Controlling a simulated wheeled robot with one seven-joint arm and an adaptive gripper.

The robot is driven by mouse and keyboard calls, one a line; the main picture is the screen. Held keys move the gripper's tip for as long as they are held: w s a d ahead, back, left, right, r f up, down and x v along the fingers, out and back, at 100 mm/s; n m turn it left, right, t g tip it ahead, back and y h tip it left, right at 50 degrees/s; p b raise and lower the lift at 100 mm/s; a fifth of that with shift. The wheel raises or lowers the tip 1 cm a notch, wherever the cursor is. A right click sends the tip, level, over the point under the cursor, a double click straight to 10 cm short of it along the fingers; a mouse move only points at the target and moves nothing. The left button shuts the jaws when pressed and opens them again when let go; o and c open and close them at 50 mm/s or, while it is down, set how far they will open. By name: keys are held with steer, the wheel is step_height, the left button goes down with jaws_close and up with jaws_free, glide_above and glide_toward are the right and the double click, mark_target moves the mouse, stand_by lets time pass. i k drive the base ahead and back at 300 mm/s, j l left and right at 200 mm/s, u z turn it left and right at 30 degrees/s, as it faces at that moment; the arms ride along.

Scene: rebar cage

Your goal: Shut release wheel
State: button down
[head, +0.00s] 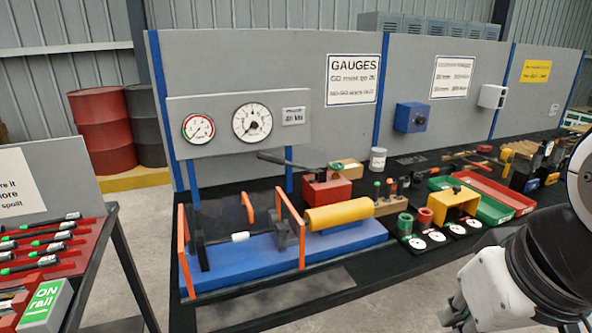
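A red pump block (326,191) with a dark lever handle (282,160) stands on the black bench behind the blue test bed. A small green round part (336,168) sits on its top right; it may be the release wheel, but it is too small to tell how far it is turned. The blue bed (250,262) carries a yellow cylinder (340,215), orange guard frames and a thin rod with a white sleeve. My arm comes in at the lower right, well apart from the pump. My gripper does not show.
Two dial gauges (252,122) hang on a grey panel above the bed. Green and red trays (494,192), a yellow bracket (455,205) and small cups and discs stand right of the pump. A side table (85,265) with tools is at left; floor shows between.

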mark_target(335, 165)
steer(key=i+j, duration=0.1)
steer(key=i, duration=0.3)
steer(key=i+j+z, duration=0.1)
steer(key=i, duration=0.3)
steer(key=i+j, duration=0.15)
steer(key=i, duration=0.25)
